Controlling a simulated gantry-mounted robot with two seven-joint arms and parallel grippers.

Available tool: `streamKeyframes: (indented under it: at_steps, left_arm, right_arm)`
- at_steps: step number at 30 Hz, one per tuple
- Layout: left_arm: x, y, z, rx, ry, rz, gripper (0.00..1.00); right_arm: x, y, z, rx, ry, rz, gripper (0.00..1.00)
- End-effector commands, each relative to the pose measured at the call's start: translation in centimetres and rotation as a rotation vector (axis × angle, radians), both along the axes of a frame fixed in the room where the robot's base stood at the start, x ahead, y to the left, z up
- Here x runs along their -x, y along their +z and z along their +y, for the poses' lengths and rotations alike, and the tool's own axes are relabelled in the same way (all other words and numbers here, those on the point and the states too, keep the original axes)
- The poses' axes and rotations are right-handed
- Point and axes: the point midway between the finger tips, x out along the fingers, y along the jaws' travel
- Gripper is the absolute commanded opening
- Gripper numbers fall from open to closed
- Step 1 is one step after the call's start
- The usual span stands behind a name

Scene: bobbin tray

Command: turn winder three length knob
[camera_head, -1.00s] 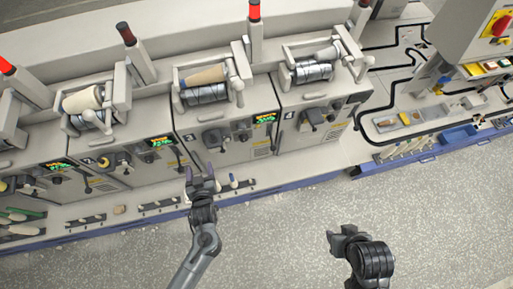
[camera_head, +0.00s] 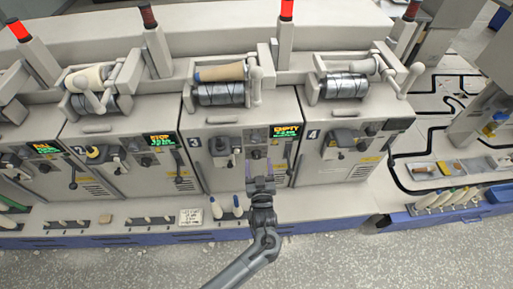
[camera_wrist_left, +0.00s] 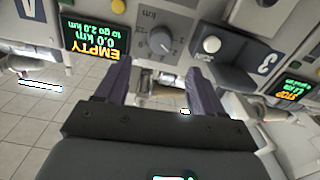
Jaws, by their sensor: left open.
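Winder three (camera_head: 228,120), marked with a 3, stands in the middle of the head view. Its display (camera_head: 286,131) reads EMPTY; in the left wrist view the display (camera_wrist_left: 96,40) also reads 0.0 km. The length knob (camera_wrist_left: 162,40) is a round grey dial on a plate marked km, upside down in the left wrist view. My left gripper (camera_head: 259,163) is open in front of the winder's face. In the left wrist view the open fingers (camera_wrist_left: 162,80) are spread to either side below the knob, apart from it. My right gripper is out of view.
A dark yarn guide unit with a white button (camera_wrist_left: 211,44) sits beside the knob. Winder four (camera_head: 345,140) stands to the right. Bobbins (camera_head: 237,206) stand on the low ledge below, near a white label (camera_head: 190,216). The floor in front is clear.

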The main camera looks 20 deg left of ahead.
Motion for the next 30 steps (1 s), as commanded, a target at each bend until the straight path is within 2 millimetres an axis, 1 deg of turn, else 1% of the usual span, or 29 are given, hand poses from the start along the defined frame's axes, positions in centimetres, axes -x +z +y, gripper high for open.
streamKeyframes:
  at_steps: [9, 16, 21, 30]
  left_arm:
    - [-4.6, -0.1, 2.2, -0.001, 0.001, 0.0, 0.68]
    - [-7.3, -0.1, 3.5, -0.001, 0.002, 0.001, 0.68]
    - [-8.3, 0.0, 4.0, 0.0, 0.001, 0.001, 0.68]
    - [-8.5, 0.0, 4.1, 0.001, 0.001, 0.002, 0.68]
  right_arm:
    - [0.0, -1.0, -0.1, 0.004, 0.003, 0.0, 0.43]
    - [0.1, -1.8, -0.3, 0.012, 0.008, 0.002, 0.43]
    - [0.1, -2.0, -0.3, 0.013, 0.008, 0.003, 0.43]
    - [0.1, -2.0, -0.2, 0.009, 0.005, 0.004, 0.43]
